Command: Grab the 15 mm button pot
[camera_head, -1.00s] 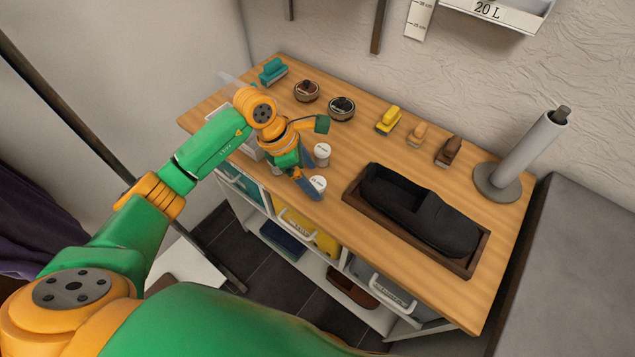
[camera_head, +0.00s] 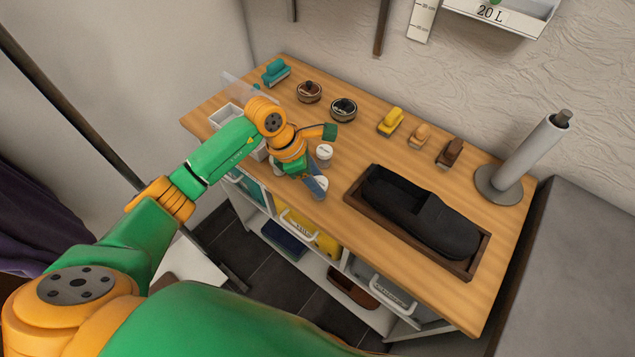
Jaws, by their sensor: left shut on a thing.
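Two small pots with white lids stand near the front edge of the wooden bench, left of the dark tray. The front pot (camera_head: 321,182) is partly covered by a finger of my left gripper (camera_head: 317,185). That gripper points down and is shut on this front pot, which appears upright at bench level. The rear pot (camera_head: 324,151) stands just behind, apart from the fingers. The lid markings are too small to read, so I cannot tell which pot is the 15 mm one. My right gripper is not in view.
A dark wooden tray (camera_head: 352,205) holds a black shoe (camera_head: 425,215). Two round tins (camera_head: 309,91) (camera_head: 343,109) and several brushes (camera_head: 390,121) line the back. A grey post (camera_head: 522,160) stands at the right. A white box (camera_head: 228,115) sits at the left.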

